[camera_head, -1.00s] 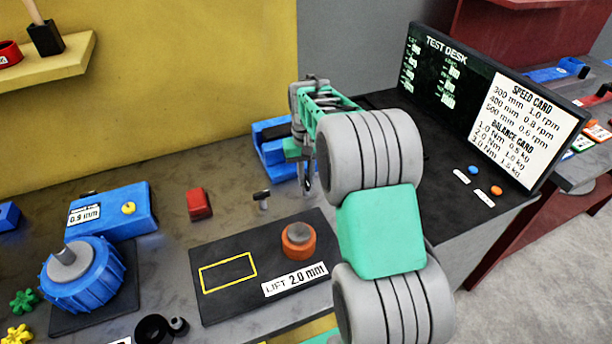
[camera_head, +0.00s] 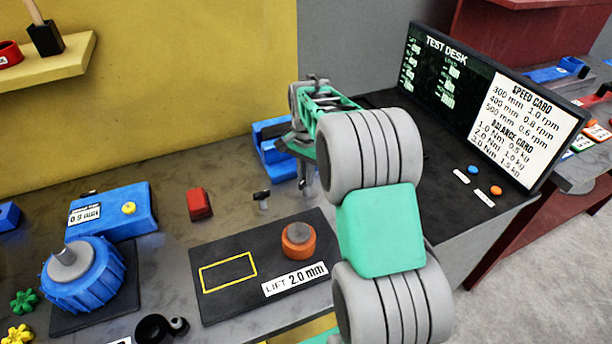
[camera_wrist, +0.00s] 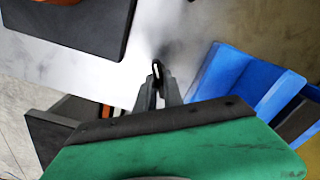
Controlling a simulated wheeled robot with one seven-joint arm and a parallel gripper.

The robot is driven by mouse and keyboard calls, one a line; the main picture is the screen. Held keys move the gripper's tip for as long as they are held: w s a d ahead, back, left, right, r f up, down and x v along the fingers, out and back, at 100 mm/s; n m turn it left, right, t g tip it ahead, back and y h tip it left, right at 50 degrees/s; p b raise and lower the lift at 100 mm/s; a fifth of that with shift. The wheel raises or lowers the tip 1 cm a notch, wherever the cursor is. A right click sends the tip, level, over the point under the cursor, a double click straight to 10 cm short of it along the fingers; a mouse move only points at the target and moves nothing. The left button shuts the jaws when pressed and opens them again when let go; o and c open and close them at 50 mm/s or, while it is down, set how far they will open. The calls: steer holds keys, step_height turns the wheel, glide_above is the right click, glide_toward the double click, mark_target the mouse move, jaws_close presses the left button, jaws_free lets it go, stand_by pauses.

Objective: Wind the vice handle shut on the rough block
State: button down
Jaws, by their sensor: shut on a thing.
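A blue vice (camera_head: 268,150) stands at the back of the bench, partly hidden by my arm in the head view. Its blue body also shows at the right in the wrist view (camera_wrist: 245,80). My gripper (camera_wrist: 157,80) is beside the vice, with its fingers pointing down toward the bench. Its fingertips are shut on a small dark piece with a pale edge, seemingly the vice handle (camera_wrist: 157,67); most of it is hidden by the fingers. In the head view my gripper (camera_head: 306,182) hides the handle. I cannot make out the rough block in the vice.
A small red block (camera_head: 200,204) and a dark-topped peg (camera_head: 262,198) stand left of my gripper. In front lies a black plate (camera_head: 225,308) with an orange-ringed knob (camera_head: 298,240). A blue ribbed drum (camera_head: 85,280) is at left, the test desk screen (camera_head: 490,110) at right.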

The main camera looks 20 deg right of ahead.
steer(key=shift+m, duration=0.5)
steer(key=c, duration=1.5)
jaws_free()
steer(key=shift+o, duration=0.2)
step_height(320, 180, up, 8)
steer(key=shift+f+b, duration=0.1)
steer(key=shift+b, duration=0.3)
